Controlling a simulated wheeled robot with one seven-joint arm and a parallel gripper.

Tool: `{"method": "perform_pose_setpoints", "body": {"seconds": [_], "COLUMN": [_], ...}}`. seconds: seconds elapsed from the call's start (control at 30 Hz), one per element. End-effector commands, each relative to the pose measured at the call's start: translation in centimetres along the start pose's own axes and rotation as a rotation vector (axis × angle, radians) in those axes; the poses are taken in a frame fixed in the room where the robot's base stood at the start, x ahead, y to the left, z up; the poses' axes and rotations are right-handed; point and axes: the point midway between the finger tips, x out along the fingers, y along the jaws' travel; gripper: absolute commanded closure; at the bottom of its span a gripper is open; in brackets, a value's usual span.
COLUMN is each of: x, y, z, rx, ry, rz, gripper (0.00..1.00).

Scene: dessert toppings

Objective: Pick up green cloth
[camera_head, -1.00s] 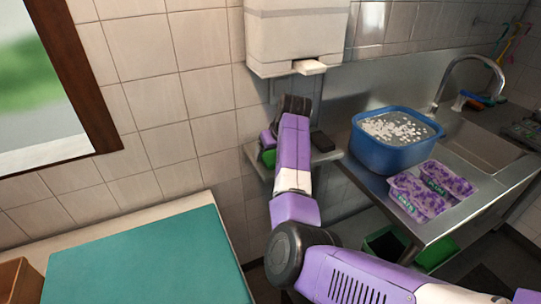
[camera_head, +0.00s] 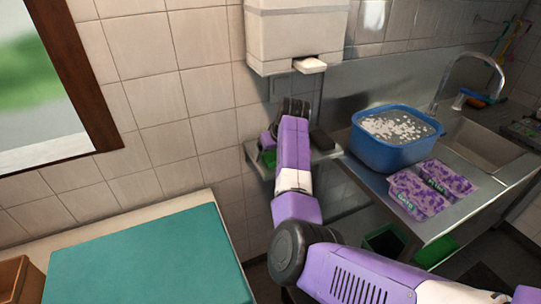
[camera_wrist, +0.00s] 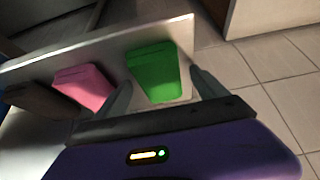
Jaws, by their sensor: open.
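The green cloth (camera_wrist: 154,72) lies folded on a small metal shelf in the wrist view, between the two fingers of my gripper (camera_wrist: 160,88). My gripper is open, one finger to each side of the cloth, and I cannot tell whether they touch it. In the head view a part of the green cloth (camera_head: 268,158) shows on the shelf, left of my arm. My arm hides the gripper's fingertips there.
A pink cloth (camera_wrist: 83,88) and a dark cloth (camera_wrist: 38,100) lie left of the green one on the shelf (camera_wrist: 115,50). A white dispenser (camera_head: 297,35) hangs above. A blue tub (camera_head: 385,155) and purple packs (camera_head: 418,197) stand on the steel counter to the right.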

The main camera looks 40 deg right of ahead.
Motion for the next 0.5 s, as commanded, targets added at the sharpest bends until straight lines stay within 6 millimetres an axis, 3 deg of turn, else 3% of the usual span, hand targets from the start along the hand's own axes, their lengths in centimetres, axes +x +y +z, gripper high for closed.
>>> {"method": "perform_pose_setpoints", "body": {"seconds": [0.17,0.5], "x": [0.02,0.02], "y": [0.0,-0.01], "z": [0.02,0.04], "rx": [0.0,-0.001], "ry": [0.0,-0.001], "rz": [0.0,0.0], "gripper": [0.18,0.83]}}
